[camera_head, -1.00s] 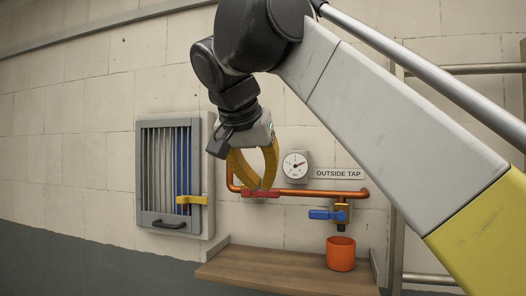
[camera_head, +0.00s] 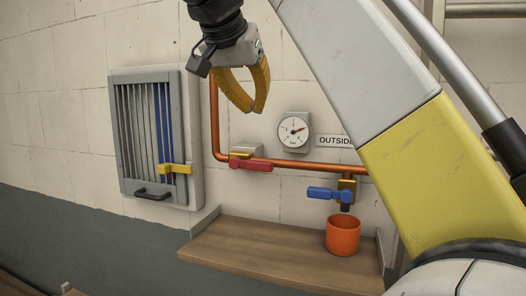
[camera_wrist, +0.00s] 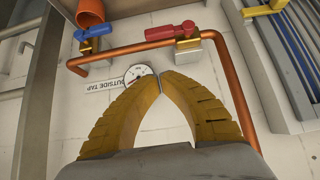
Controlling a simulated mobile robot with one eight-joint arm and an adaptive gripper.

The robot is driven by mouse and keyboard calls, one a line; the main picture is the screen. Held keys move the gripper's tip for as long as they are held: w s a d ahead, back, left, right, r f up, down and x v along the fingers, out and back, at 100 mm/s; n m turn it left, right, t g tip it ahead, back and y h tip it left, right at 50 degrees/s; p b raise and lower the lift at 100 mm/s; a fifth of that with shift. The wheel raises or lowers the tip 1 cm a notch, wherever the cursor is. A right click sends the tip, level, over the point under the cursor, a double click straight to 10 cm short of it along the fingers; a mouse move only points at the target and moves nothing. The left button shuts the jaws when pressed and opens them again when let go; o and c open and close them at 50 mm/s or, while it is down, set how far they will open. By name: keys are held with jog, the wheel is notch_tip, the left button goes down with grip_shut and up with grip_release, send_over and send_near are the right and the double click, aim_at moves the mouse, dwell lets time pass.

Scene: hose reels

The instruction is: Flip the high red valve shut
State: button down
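The red valve (camera_head: 250,164) sits on the horizontal copper pipe left of the gauge, and its red lever lies along the pipe, pointing right. It also shows at the top of the wrist view (camera_wrist: 170,31), upside down there. My gripper (camera_head: 257,109) is above the valve and clear of it in the head view. In the wrist view my gripper's yellow fingers (camera_wrist: 160,82) meet at the tips with nothing visible between them.
A blue-handled tap (camera_head: 330,194) hangs above an orange cup (camera_head: 343,237) on a wooden shelf (camera_head: 265,248). A round gauge (camera_head: 294,129) is on the wall. A grey louvred panel with a yellow latch (camera_head: 176,168) is at left. The copper pipe (camera_head: 214,115) rises left of my gripper.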

send_over(265, 161)
notch_tip(265, 161, down, 7)
jog(key=shift+w+r, duration=0.1)
jog(key=shift+w, duration=0.05)
jog(key=shift+a+f, duration=0.2)
jog(key=shift+f, duration=0.95)
jog(key=shift+s+f, duration=0.35)
jog(key=shift+f, duration=0.2)
jog(key=shift+w+f, duration=0.2)
jog(key=shift+f, duration=0.1)
jog(key=shift+s, duration=0.15)
jog(key=shift+d+f+y+b, duration=0.2)
jog(key=shift+y+b, duration=0.1)
jog(key=shift+b, duration=0.1)
